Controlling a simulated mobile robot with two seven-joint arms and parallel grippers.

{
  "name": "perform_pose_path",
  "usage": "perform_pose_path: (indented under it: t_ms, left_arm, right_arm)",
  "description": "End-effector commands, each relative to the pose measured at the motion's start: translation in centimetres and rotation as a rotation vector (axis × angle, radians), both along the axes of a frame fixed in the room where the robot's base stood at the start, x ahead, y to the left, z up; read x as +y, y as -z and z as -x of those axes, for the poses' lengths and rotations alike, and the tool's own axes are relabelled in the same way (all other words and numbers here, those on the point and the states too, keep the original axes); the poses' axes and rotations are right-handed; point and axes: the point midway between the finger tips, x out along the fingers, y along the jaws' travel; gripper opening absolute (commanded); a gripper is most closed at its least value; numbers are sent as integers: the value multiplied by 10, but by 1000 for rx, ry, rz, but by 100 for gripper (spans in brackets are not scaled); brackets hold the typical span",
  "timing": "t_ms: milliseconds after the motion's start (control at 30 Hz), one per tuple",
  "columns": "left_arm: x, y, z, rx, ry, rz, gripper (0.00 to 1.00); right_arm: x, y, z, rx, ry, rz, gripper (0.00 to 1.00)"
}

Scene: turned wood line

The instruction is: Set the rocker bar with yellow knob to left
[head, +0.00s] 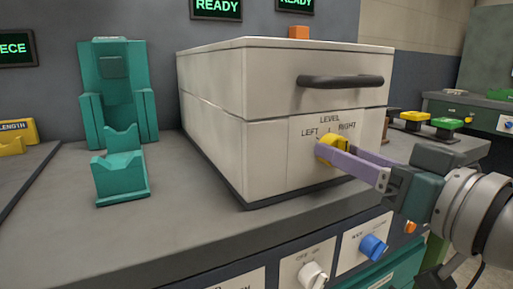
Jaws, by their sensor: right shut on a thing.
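The yellow knob (327,151) sits on the front of a white box (219,119), under a panel marked LEVEL with LEFT and RIGHT. My right gripper (334,153) comes in from the right with its purple fingers shut on the knob. The fingers cover part of the knob and the bar behind it, so I cannot tell which way the bar is set. My left gripper is not in view.
The box has a dark handle (340,82) above the panel. A teal stand (117,85) and teal cradle (120,173) are at left on the grey bench (185,215). White (312,275) and blue (373,247) knobs are on the bench front below.

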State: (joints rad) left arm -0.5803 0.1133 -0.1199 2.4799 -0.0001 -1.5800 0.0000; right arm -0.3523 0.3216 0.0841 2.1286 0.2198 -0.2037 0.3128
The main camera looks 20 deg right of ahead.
Motion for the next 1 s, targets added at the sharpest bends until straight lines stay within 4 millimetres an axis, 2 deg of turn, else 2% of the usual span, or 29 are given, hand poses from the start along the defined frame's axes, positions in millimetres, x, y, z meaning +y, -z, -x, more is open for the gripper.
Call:
perform_pose_path:
  t_ms: [1000]
  left_arm:
    - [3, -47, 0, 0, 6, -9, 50]
  right_arm:
    - [1, -3, 0, -38, -1, 463, 0]
